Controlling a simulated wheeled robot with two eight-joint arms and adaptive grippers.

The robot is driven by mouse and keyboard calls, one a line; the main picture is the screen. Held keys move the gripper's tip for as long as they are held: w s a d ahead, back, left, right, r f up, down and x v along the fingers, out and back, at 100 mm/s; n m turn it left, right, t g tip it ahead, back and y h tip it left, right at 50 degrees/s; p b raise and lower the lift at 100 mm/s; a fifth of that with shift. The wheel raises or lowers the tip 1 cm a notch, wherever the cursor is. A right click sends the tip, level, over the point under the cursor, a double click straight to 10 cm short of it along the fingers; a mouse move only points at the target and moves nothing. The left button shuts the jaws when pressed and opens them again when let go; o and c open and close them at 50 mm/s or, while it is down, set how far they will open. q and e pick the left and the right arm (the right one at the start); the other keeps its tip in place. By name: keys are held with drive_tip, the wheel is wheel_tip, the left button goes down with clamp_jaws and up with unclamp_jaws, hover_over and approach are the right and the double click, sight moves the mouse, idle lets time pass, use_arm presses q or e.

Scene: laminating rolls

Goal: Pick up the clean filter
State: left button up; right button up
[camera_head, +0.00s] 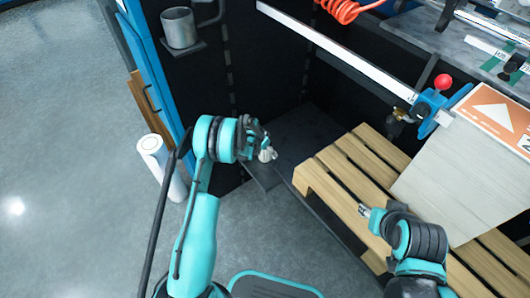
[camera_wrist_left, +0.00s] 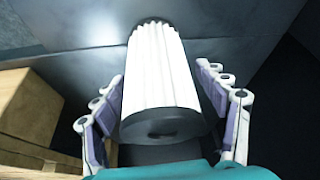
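The clean filter (camera_wrist_left: 165,75) is a white pleated cylinder with dark end caps, seen in the left wrist view. It lies between the two fingers of my left gripper (camera_wrist_left: 168,115), its near dark end facing me. The fingers are spread on either side with a gap visible on each side. In the head view, my left gripper (camera_head: 264,146) is over the dark platform, and a small white part of the filter (camera_head: 267,155) shows at its fingers; the rest is hidden.
A wooden pallet (camera_head: 325,188) with a pale stacked load (camera_head: 455,185) stands at the right. A metal cup (camera_head: 180,28) sits on a bracket. Grey floor at the left is mostly clear.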

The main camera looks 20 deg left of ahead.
use_arm(q)
drive_tip(key=c, duration=0.8)
drive_tip(key=shift+r, duration=0.1)
drive_tip(key=shift+c, duration=0.2)
